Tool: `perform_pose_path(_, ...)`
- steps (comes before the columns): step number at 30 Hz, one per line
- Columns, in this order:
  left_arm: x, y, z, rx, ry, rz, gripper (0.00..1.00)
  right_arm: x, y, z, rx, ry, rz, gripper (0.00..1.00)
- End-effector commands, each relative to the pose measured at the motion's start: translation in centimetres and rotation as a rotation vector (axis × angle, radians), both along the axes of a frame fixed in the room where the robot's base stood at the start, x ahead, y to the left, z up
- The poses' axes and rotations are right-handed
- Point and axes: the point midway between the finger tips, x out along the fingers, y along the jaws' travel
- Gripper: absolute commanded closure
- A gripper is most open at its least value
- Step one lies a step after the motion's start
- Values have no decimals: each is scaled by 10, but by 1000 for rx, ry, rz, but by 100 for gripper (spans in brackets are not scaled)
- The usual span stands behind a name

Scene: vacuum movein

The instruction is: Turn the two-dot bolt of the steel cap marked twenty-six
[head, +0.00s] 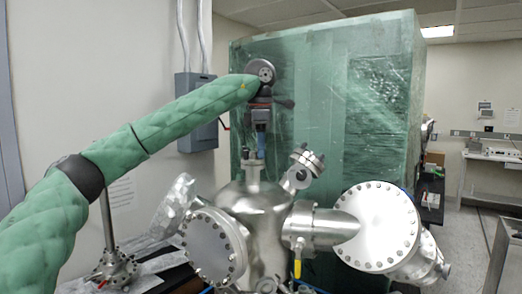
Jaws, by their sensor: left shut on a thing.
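My left gripper (261,127), at the end of the green-sleeved arm, points down above the domed steel vessel. It is shut on a narrow blue thing (261,147), whose lower end is just above or at the vessel's thin top neck (253,172); contact is unclear. Several round steel caps ringed with bolts are on the vessel: a large one at right (375,228), one at left (209,248) and a small tilted one (309,160) right of the neck. The marking twenty-six and the two-dot bolt are too small to make out. My right gripper is not in view.
A tall block wrapped in green film (340,120) stands close behind the vessel. A grey electrical box (196,110) is on the left wall. A yellow-handled valve (297,268) hangs below the front port. A steel stand (113,265) is at left. Open floor (470,250) lies at right.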

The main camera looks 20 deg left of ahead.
Motion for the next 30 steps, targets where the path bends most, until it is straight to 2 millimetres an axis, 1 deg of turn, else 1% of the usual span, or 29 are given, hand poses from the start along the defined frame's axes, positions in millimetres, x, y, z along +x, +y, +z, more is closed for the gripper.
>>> perform_pose_path(3, 0, 0, 1, -2, -3, 34, 100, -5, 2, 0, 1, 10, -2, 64)
perform_pose_path(12, 0, 0, 1, -3, -2, 66, 100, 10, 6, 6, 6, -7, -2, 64)
perform_pose_path(20, 0, 0, 1, -3, -2, 66, 100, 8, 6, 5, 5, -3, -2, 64)
perform_pose_path(21, 0, 0, 1, -3, -2, 66, 83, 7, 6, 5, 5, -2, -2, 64)
perform_pose_path(24, 0, 0, 1, -2, -2, 65, 65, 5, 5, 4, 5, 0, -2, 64)
perform_pose_path(30, 0, 0, 0, -3, -1, 65, 65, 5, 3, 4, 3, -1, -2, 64)
